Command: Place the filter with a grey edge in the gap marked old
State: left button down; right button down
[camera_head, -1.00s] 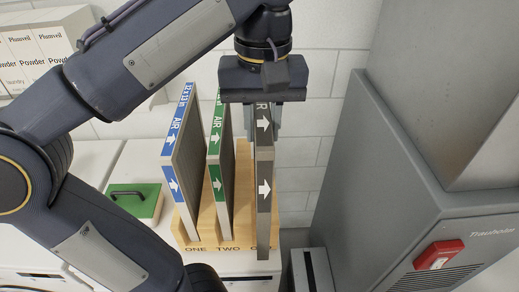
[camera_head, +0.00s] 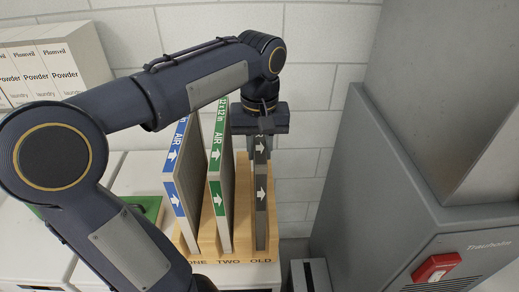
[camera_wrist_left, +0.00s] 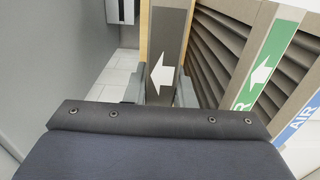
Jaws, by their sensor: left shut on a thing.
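The filter with a grey edge (camera_head: 261,205) stands upright at the right end of the wooden rack (camera_head: 243,210), in line with the gap marked OLD (camera_head: 261,262). Its lower end is level with the rack's front; I cannot tell whether it rests on the bottom. My left gripper (camera_head: 262,143) is shut on its upper part. In the left wrist view the grey edge (camera_wrist_left: 167,45) with a white arrow lies between the fingers (camera_wrist_left: 160,88). My right gripper is not in view.
A blue-edged filter (camera_head: 174,170) stands in gap ONE and a green-edged filter (camera_head: 217,185) in gap TWO, close on the left. A grey metal unit (camera_head: 375,190) with a red switch (camera_head: 437,267) stands at the right. Powder boxes (camera_head: 50,75) are at the back left.

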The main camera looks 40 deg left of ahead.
pick_arm(q)
jog(key=shift+f, duration=0.55)
jog(key=c, duration=1.7)
grip_release()
jog(key=shift+f, duration=0.2)
jog(key=o, duration=0.5)
jog(key=shift+c, duration=0.2)
jog(key=shift+r, duration=0.1)
jog(key=shift+r, duration=0.55)
notch_tip(320, 180, up, 11)
jog(key=shift+r, duration=0.1)
